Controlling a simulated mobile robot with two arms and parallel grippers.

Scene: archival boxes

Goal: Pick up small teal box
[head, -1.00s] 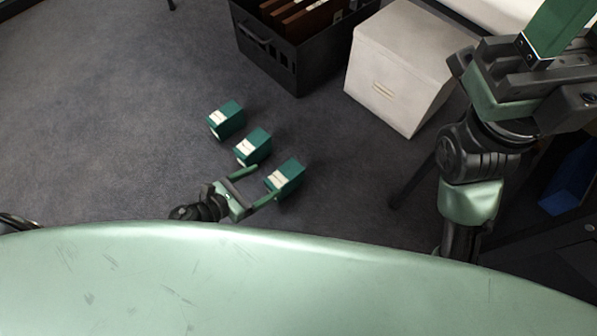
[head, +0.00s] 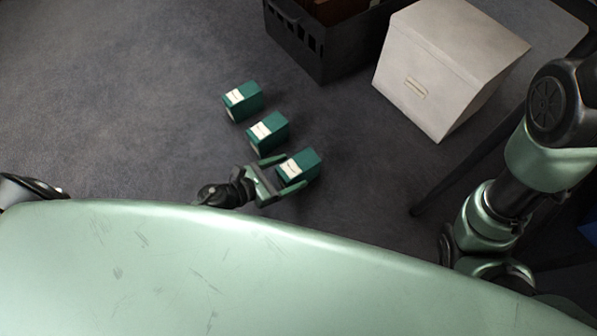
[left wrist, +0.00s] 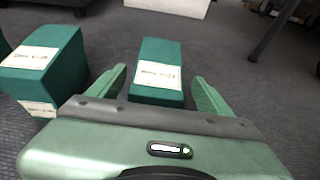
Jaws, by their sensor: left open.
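Three small teal boxes with white labels stand in a slanting row on the carpet in the head view: a far one (head: 243,100), a middle one (head: 268,132) and a near one (head: 300,165). My left gripper (head: 281,174) is open, its fingers pointing at the near box. In the left wrist view the near box (left wrist: 157,70) lies ahead, between the lines of the two fingers (left wrist: 160,92). The middle box (left wrist: 48,68) stands left of the fingers there. I cannot tell whether the fingers touch the near box. My right arm shows at the right; its gripper is out of view.
A white archival box (head: 450,65) stands on the floor at the upper right. A dark crate (head: 318,48) stands beside it at the top. The carpet (head: 120,110) left of the teal boxes is clear. A dark table leg (head: 455,160) stands to the right.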

